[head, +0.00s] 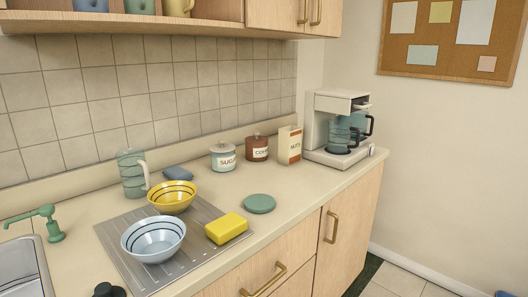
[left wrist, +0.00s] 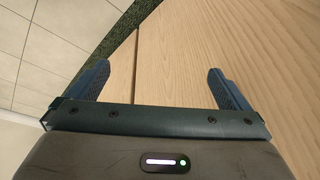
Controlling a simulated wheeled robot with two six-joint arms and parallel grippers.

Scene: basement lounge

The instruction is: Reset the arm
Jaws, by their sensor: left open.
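My left gripper (left wrist: 160,90) shows in the left wrist view with its two dark blue fingers spread wide apart. Nothing is between the fingers. It faces light wood panels (left wrist: 215,50) with a dark seam between them. The head view shows neither gripper clearly; a small dark round part at its lower left edge cannot be identified. My right gripper is not in either view.
The counter (head: 85,205) holds a blue bowl (head: 153,240), a yellow bowl (head: 172,197), a yellow sponge (head: 227,228), a green disc (head: 259,203), canisters (head: 223,158) and a coffee maker (head: 340,128). A sink (head: 22,270) is at left. Floor (head: 405,280) shows at lower right.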

